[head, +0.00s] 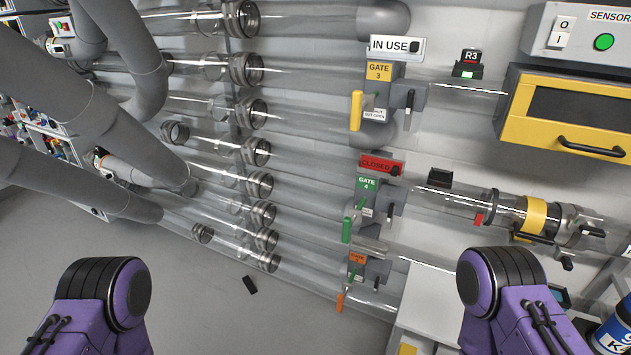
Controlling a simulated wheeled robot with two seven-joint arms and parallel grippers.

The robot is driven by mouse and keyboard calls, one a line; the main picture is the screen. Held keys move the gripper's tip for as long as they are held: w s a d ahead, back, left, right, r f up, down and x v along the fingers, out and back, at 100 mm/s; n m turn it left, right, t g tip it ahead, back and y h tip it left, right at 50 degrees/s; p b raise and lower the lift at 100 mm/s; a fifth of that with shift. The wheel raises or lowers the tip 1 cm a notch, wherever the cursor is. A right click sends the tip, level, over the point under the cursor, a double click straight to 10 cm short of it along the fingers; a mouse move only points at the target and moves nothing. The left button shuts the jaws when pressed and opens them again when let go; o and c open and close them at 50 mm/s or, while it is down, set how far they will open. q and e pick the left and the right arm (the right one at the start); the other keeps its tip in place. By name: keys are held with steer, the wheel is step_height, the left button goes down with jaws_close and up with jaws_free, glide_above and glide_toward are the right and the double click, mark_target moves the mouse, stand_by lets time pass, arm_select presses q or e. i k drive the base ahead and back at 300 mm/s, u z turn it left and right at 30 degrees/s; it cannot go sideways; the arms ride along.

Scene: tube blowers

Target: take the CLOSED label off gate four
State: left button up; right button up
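The red CLOSED label (381,166) sits on top of gate four, just above its green GATE 4 plate (367,184). Gate four's green handle (347,230) hangs down below the plate, at the left of the gate. Nothing touches the label. My two purple arms show at the bottom left and bottom right of the head view, both well below and apart from the label. Neither gripper's fingers are in view.
Above is gate three with a yellow plate (379,71) and a white IN USE label (396,47). Below is a gate with an orange plate (357,258). Clear tubes run across the wall. A yellow-framed box (568,110) juts out at right. A black piece (250,285) lies on the floor.

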mark_target(393, 168)
steer(key=u, duration=0.6)
steer(key=k, duration=0.85)
steer(key=u, duration=0.8)
steer(key=i, duration=1.15)
steer(key=z, duration=0.7)
steer(key=i, duration=0.8)
steer(key=z, duration=0.8)
